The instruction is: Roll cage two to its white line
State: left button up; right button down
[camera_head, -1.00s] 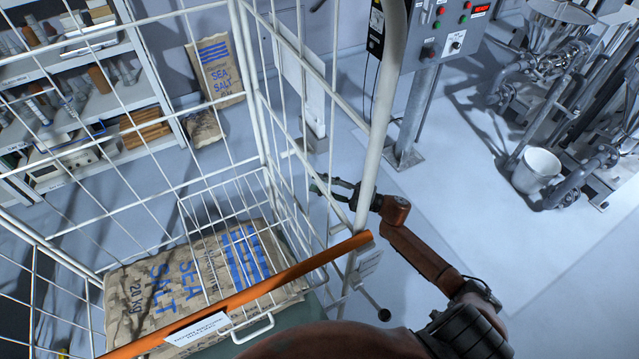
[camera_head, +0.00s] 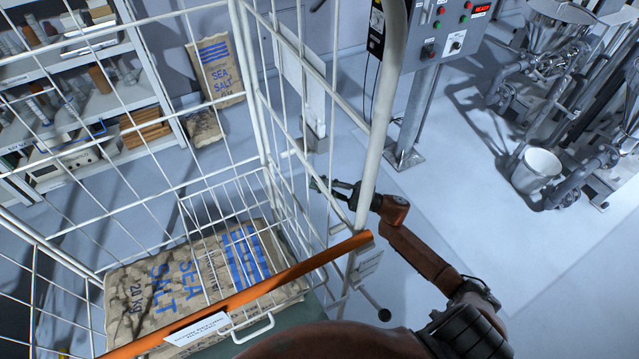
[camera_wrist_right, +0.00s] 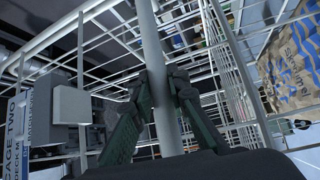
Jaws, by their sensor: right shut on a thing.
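Cage two is a white wire roll cage (camera_head: 262,150) with an orange bar (camera_head: 290,274) across its near side, filling the left of the head view. Sea salt sacks (camera_head: 190,285) lie inside it. My right gripper (camera_head: 338,192) is at the cage's right corner post (camera_head: 372,150). In the wrist view, the fingers of this gripper (camera_wrist_right: 163,100) are shut around a white upright post (camera_wrist_right: 152,45). A "CAGE TWO" sign (camera_wrist_right: 15,138) shows at the left of that view. My left gripper is not in view. I cannot make out the white line.
A shelf rack (camera_head: 90,110) stands behind the cage at the left, with sea salt sacks (camera_head: 215,70) leaning beside it. A control box on a post (camera_head: 418,110) stands just beyond the right corner. Pipework (camera_head: 580,110) and a white bucket (camera_head: 537,168) are at the far right. Open floor lies at the lower right.

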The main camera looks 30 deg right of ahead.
dwell(0.3)
jog(key=a, duration=0.3)
jog(key=shift+a+p, duration=0.25)
jog(key=shift+p, duration=0.15)
jog(key=c, duration=2.3)
grip_release()
jog(key=shift+a, duration=0.1)
jog(key=shift+c, duration=0.2)
jog(key=o, duration=0.5)
jog(key=shift+d, duration=0.4)
jog(key=v, duration=1.2)
